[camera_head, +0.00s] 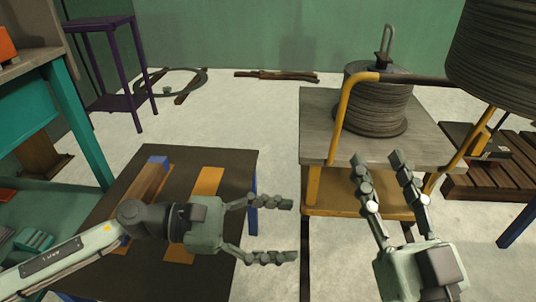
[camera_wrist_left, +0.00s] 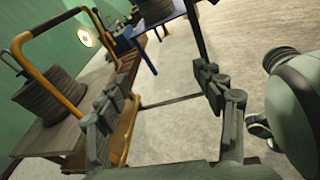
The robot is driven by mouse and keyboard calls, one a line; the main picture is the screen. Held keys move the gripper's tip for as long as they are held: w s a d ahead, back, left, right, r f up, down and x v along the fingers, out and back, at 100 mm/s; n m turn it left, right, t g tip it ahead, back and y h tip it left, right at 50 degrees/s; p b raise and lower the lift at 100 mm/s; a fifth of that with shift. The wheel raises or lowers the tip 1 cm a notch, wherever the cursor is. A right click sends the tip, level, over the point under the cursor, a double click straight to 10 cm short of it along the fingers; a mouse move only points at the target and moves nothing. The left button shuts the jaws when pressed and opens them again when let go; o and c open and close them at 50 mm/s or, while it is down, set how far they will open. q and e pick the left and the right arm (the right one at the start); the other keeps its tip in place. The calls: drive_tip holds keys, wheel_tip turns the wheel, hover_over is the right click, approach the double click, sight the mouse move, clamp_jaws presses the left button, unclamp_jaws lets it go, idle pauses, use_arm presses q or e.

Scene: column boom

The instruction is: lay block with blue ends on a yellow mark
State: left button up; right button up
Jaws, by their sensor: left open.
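The block with blue ends (camera_head: 147,182) is a long wooden bar lying on the dark table (camera_head: 200,155) at the left. One yellow mark (camera_head: 208,181) lies bare on the tabletop to the right of the block. Another yellow patch (camera_head: 179,250) shows below my left wrist, partly covered. My left gripper (camera_head: 290,230) is open and empty, its fingers pointing right past the table's right edge. It also shows in the left wrist view (camera_wrist_left: 163,85). My right gripper (camera_head: 378,160) is open and empty before the cart.
A cart (camera_head: 318,150) with a yellow handle and a cable reel (camera_head: 375,105) stands right of the table. A purple stand (camera_head: 100,60) and a teal bench (camera_head: 30,105) are at the left. A pallet (camera_head: 490,180) is at the right.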

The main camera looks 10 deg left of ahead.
use_arm(q)
drive_tip(key=d+r+n+t+h, duration=0.3)
drive_tip(key=r+n+t, duration=0.85)
drive_tip(key=n, duration=1.05)
drive_tip(key=a+r+n+t+y, duration=0.1)
drive_tip(key=n+y, duration=0.2)
drive_tip(key=n, duration=0.6)
drive_tip(key=a+n+t+y, duration=0.2)
drive_tip(key=n+y, duration=0.2)
drive_tip(key=n, duration=0.5)
drive_tip(key=a+r+n+t+y, duration=0.1)
drive_tip(key=n+y, duration=0.3)
drive_tip(key=n, duration=0.6)
drive_tip(key=shift+w+a+r+t, duration=0.35)
drive_tip(key=shift+a+t, duration=0.2)
drive_tip(key=shift+a, duration=0.05)
